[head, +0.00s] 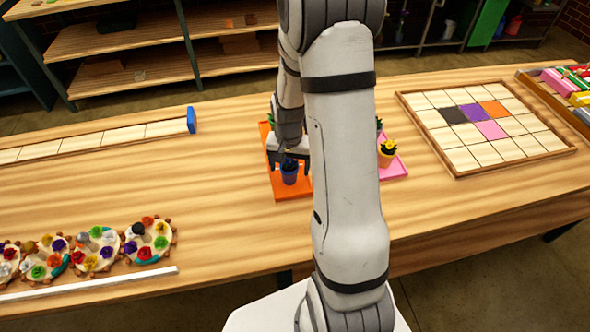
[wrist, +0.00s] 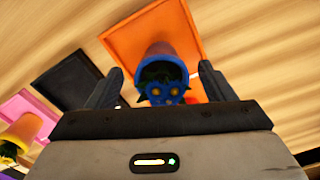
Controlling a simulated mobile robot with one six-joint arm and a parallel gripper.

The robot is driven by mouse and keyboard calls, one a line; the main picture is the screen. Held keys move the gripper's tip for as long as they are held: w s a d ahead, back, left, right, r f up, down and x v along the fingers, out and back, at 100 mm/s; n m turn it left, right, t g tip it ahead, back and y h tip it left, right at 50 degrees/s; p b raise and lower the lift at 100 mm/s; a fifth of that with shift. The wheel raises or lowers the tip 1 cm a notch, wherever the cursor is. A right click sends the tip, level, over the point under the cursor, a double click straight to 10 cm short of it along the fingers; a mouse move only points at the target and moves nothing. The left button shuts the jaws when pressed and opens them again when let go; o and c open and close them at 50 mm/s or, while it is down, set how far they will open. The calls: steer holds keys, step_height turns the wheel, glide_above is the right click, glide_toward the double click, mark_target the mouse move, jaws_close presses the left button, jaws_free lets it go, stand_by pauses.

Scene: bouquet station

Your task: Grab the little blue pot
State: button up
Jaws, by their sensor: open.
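The little blue pot (head: 289,177) stands upright on an orange tray (head: 280,192) in the head view, with a dark blue flower in it. In the wrist view the pot (wrist: 158,51) and its blue flower show between the two fingers, over the orange tray (wrist: 190,30). My gripper (head: 288,161) is open, just above and around the top of the pot in the head view. In the wrist view my gripper (wrist: 160,69) has a finger on each side of the flower, with gaps between. I cannot tell the exact height of the fingertips against the rim.
An orange pot with a yellow flower (head: 386,156) stands on a pink tray (head: 396,169) to the right, partly behind my arm. A black tray (wrist: 69,80) lies between them. A tile board (head: 487,125) is at right. Round flower-decorated pieces (head: 95,248) lie at left.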

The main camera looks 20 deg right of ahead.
steer(key=shift+c, duration=0.3)
steer(key=c, duration=1.2)
steer(key=shift+c, duration=0.2)
